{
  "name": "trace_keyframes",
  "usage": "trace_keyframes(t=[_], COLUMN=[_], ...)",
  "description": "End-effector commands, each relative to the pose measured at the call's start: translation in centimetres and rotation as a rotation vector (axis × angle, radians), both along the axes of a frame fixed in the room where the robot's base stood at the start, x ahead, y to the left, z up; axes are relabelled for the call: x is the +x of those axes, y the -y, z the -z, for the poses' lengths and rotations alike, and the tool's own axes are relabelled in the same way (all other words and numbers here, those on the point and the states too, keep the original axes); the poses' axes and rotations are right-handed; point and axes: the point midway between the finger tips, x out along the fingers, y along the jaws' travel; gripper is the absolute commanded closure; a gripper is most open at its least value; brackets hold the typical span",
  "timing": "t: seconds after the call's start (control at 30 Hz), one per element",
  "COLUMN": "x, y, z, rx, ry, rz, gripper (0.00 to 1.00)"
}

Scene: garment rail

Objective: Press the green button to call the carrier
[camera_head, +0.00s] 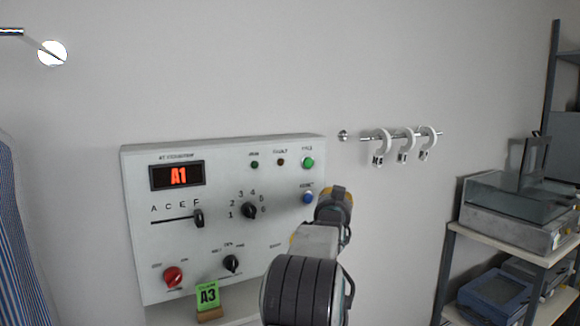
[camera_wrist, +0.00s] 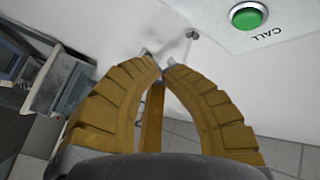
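The green button (camera_head: 307,162) is at the upper right of a white control panel (camera_head: 220,235) on the wall. It also shows at the top of the wrist view (camera_wrist: 248,16), with the label CALL beside it. My gripper (camera_head: 338,192) is just right of the panel's edge, lower than the green button and beside the blue button (camera_head: 307,198). In the wrist view, its two yellow-brown fingers (camera_wrist: 158,67) come together at the tips with nothing between them. The tips are apart from the green button. The panel's display (camera_head: 177,175) reads A1.
A red knob (camera_head: 173,277), a black dial (camera_head: 249,210) and a slider (camera_head: 199,218) are on the panel. A green A3 card (camera_head: 208,296) stands below. A short rail with white hooks (camera_head: 404,146) is to the right. Shelves (camera_head: 490,238) stand far right; striped cloth hangs far left.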

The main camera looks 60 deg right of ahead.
Motion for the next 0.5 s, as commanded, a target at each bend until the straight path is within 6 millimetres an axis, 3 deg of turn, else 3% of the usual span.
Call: trace_keyframes(t=[0.1,0.23,0.37,0.5], x=[-0.1,-0.3,-0.4,-0.4], y=[-0.3,-1.0,-1.6,-1.7], z=[-3.7,-6.4,-8.0,-8.3], rx=[-0.112,-0.198,-0.242,-0.238], ry=[0.149,0.294,0.404,0.466], rz=[-0.014,-0.043,-0.073,-0.089], gripper=[1.0,1.0,1.0,1.0])
